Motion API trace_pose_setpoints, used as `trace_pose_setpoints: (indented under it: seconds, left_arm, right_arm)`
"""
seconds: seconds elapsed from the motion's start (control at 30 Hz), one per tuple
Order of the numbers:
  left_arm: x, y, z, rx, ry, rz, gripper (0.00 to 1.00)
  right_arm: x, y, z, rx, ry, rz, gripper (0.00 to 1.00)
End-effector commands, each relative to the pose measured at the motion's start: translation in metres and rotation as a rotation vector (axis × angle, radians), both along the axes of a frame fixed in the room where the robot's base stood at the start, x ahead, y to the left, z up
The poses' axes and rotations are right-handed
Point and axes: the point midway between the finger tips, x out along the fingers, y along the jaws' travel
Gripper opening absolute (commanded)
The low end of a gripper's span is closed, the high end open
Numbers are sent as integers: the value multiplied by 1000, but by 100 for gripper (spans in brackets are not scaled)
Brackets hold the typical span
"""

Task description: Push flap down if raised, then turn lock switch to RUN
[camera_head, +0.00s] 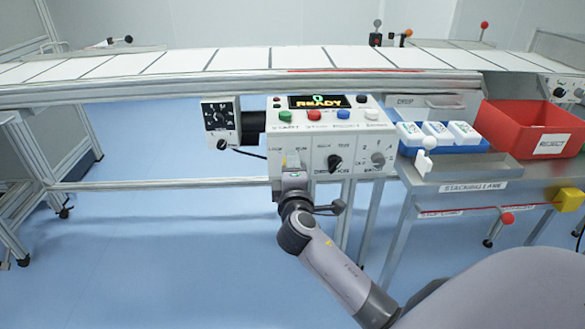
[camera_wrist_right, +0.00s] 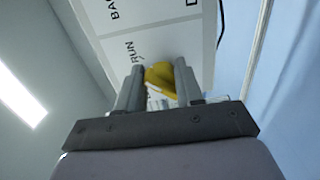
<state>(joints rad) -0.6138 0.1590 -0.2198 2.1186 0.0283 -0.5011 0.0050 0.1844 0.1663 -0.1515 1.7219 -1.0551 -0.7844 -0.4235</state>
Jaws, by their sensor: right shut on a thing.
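The control box (camera_head: 318,140) has a screen reading READY. The lock switch, a yellow knob (camera_wrist_right: 160,78) in the right wrist view, is at the left of its lower front panel. The word RUN is printed beside it. My right gripper (camera_head: 292,162) reaches up to the panel from below, and its fingers (camera_wrist_right: 157,85) are shut on the yellow knob. In the head view the gripper mostly hides the knob. I cannot make out which way the knob points, nor clearly identify a flap or its position. My left gripper is in neither view.
Coloured buttons (camera_head: 314,115) line the box top. A black dial unit (camera_head: 220,122) stands left. Right are a blue tray (camera_head: 409,150) with white packs and a red REJECT bin (camera_head: 530,128). The conveyor (camera_head: 240,60) runs behind.

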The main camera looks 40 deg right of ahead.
Motion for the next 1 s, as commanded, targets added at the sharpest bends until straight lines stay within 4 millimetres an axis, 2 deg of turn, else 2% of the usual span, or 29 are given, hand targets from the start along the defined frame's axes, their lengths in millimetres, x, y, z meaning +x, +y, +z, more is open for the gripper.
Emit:
trace_pose_setpoints:
  seconds: [0.03, 0.17, 0.2, 0.23, 0.63, 1.0]
  left_arm:
    - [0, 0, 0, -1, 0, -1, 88]
    - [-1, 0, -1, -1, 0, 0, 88]
    - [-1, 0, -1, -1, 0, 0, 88]
    - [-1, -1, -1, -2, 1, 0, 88]
    - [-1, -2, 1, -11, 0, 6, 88]
    - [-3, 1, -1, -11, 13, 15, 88]
  right_arm:
    - [0, 7, -8, 16, 11, 14, 6]
    - [0, 7, -8, 16, 11, 15, 6]
    - [0, 6, -8, 16, 11, 15, 49]
    - [0, 6, -8, 15, 11, 14, 57]
    - [-3, 5, -3, 7, 5, 8, 57]
    - [-47, 34, -4, 10, 7, 11, 57]
